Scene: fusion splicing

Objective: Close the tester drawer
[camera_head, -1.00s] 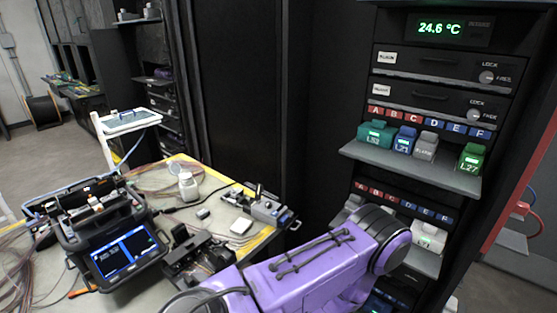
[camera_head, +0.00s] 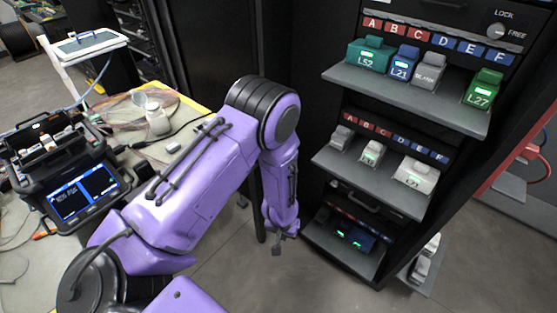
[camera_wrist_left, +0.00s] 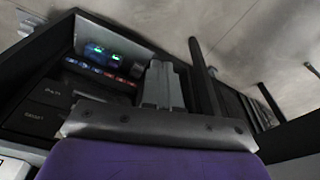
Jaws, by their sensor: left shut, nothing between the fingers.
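The rack has several pulled-out drawers, and I cannot tell for sure which is the tester drawer. The top drawer (camera_head: 405,98) carries teal, blue, grey and green modules. A middle drawer (camera_head: 365,180) carries light modules. A lower drawer (camera_head: 325,240) holds dark modules with green lights, which also show in the wrist view (camera_wrist_left: 104,52). My left gripper (camera_head: 278,246) points down just left of the lower drawer, apart from it in the head view. In the wrist view its fingers (camera_wrist_left: 163,85) are together and empty. My right gripper is out of view.
A workbench (camera_head: 190,110) with a fusion splicer (camera_head: 72,185) stands at the left. White modules (camera_head: 425,260) sit low at the rack's right. Bare floor (camera_head: 235,270) lies between the bench and the rack. A red-framed structure (camera_head: 525,160) is at the far right.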

